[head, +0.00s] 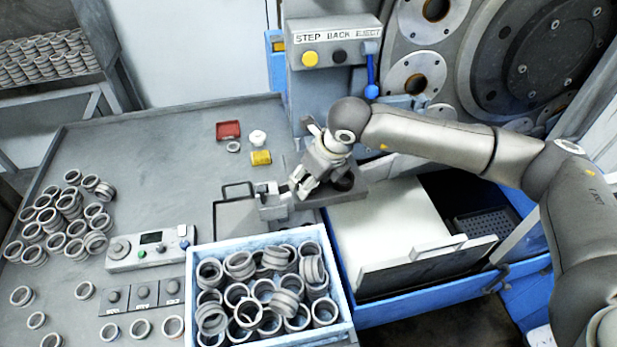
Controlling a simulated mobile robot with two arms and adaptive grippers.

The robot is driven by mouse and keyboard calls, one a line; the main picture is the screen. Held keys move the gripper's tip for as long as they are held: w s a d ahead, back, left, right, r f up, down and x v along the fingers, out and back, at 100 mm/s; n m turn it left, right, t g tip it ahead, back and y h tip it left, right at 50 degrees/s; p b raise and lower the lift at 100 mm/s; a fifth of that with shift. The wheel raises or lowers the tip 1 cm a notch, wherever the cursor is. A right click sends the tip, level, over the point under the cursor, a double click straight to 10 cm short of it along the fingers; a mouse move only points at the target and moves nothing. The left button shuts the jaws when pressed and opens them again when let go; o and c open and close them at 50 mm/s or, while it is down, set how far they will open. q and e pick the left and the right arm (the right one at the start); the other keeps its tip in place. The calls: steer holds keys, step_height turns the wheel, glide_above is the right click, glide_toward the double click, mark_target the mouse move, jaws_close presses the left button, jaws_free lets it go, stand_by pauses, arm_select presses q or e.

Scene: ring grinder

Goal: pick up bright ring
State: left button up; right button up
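Many metal rings are in view, and I cannot tell for sure which single one is the bright ring. Shiny rings (240,262) fill a blue-edged crate (345,300) at the front middle. Duller grey rings (68,222) lie in a loose heap on the left of the table. My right gripper (299,188) is behind the crate, over a small grey fixture (345,192), pointing down and left. Its fingers are small and partly hidden, so I cannot see whether they hold anything. My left gripper is not in view.
A control box (150,248) and button panels (143,295) stand left of the crate. A red tray (228,130), a yellow block (261,157) and a lone ring (233,146) lie further back. The grinder (435,60) is at the back right.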

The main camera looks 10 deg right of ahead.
steer(key=shift+f, duration=0.15)
steer(key=shift+c, duration=0.2)
steer(key=c, duration=0.7)
